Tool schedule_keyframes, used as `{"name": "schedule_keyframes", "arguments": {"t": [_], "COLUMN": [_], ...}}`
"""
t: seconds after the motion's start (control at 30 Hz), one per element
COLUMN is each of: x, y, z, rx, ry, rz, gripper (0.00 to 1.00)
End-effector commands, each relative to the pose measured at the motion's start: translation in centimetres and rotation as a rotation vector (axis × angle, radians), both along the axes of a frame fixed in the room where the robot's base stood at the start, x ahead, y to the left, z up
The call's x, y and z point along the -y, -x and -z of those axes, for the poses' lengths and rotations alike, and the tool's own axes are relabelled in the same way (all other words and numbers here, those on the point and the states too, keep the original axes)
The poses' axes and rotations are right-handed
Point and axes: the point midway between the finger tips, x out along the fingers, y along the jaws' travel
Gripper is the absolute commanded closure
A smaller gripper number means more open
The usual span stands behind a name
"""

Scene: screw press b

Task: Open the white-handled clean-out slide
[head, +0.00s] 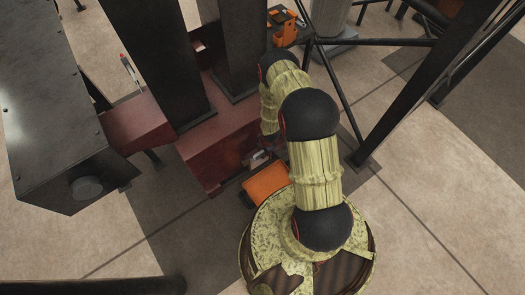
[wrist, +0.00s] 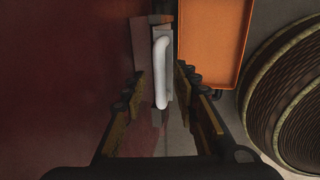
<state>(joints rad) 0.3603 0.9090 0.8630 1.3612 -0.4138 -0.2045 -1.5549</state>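The white handle (wrist: 161,78) of the clean-out slide stands upright in the middle of the wrist view. A grey metal plate (wrist: 170,35) shows behind it, beside the dark red machine wall (wrist: 70,70). My gripper (wrist: 160,82) is open, with one finger on each side of the handle in the picture. Gaps show between the handle and both fingers, and I see no contact. How deep the handle lies between the fingertips is hard to tell. In the head view, my arm hides most of the gripper, and the slide area (head: 258,158) shows only as a small pale-grey patch.
An orange tray (wrist: 212,45) lies close to the right of the handle; it also shows in the head view (head: 268,184). The red press base (head: 215,145) and dark columns rise left of my arm. Black frame legs (head: 420,70) stand at right. Open tiled floor lies at lower right.

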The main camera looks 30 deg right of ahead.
Motion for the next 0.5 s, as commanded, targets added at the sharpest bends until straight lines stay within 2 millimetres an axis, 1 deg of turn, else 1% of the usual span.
{"name": "schedule_keyframes", "arguments": {"t": [0.07,0.5], "x": [0.00,0.00], "y": [0.00,0.03], "z": [-0.03,-0.03], "rx": [0.000,0.000], "ry": [0.000,0.000], "rz": [0.000,0.000], "gripper": [0.70,0.95]}}
